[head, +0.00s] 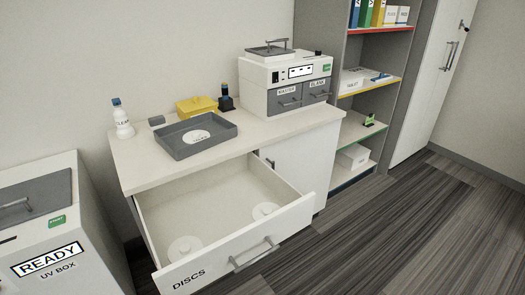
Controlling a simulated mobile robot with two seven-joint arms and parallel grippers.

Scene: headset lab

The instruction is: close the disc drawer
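The disc drawer (236,248) is pulled far out of the white cabinet below the counter. Its front is labelled DISCS and carries a grey bar handle (254,254). One white disc (186,248) lies inside near the front left, and another white disc (265,210) lies near the right side. The drawer's inside is otherwise bare where I can see it. Neither of my grippers shows in the head view.
A UV box (40,225) stands left of the drawer. The counter (135,170) holds a grey tray (195,150), a white bottle (122,120), a yellow box (196,106) and a white-grey machine (290,82). Open floor (400,235) lies to the right.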

